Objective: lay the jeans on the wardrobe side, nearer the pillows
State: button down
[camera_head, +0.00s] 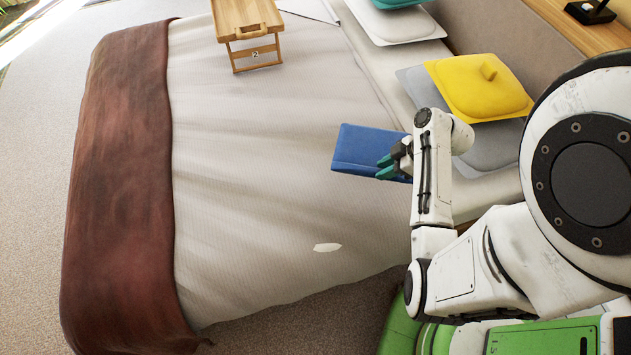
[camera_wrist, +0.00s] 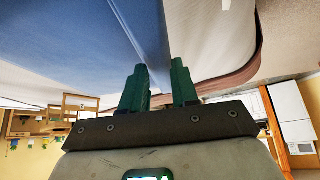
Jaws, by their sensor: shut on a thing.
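The folded blue jeans (camera_head: 358,147) are over the pale bed (camera_head: 270,160), toward the pillow end, left of the grey pillow (camera_head: 483,145) with the yellow cushion (camera_head: 480,87). My gripper (camera_head: 386,167), with green fingertips, is shut on the right end of the jeans in the head view. In the wrist view the jeans (camera_wrist: 75,35) fill the upper left, and my gripper (camera_wrist: 158,80) meets their edge. The fingers and arm hide part of the jeans. I cannot tell whether the jeans touch the sheet. I cannot make out a wardrobe for certain.
A wooden bed tray (camera_head: 245,22) stands on the bed at the top. More pillows (camera_head: 396,20) lie at the upper right. A brown blanket (camera_head: 118,190) covers the foot end. A small white patch (camera_head: 327,247) shows on the sheet. The middle of the bed is clear.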

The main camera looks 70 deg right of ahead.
aim_at(390, 180)
jog(key=s+n+b, duration=0.1)
jog(key=s, duration=1)
jog(key=shift+y, duration=0.3)
jog(key=w+f, duration=0.1)
jog(key=w, duration=0.2)
jog(key=w+f+p, duration=0.1)
jog(key=w, duration=0.1)
jog(key=w+f, duration=0.2)
jog(key=w, duration=0.1)
jog(key=shift+w+a+f+p, duration=0.1)
jog(key=shift+w+p, duration=0.25)
jog(key=shift+d+f+x, duration=0.1)
jog(key=shift+d+x, duration=0.2)
jog(key=shift+x, duration=1.5)
jog(key=shift+d+f+x, duration=0.1)
jog(key=shift+d+x, duration=0.2)
jog(key=shift+x, duration=1.5)
jog(key=shift+d+f+x, duration=0.1)
jog(key=shift+d+x, duration=0.2)
jog(key=shift+x, duration=1.5)
jog(key=c, duration=0.8)
grip_release()
jog(key=shift+s+a, duration=0.1)
jog(key=shift+s, duration=0.05)
jog(key=shift+c, duration=0.2)
jog(key=shift+r, duration=0.1)
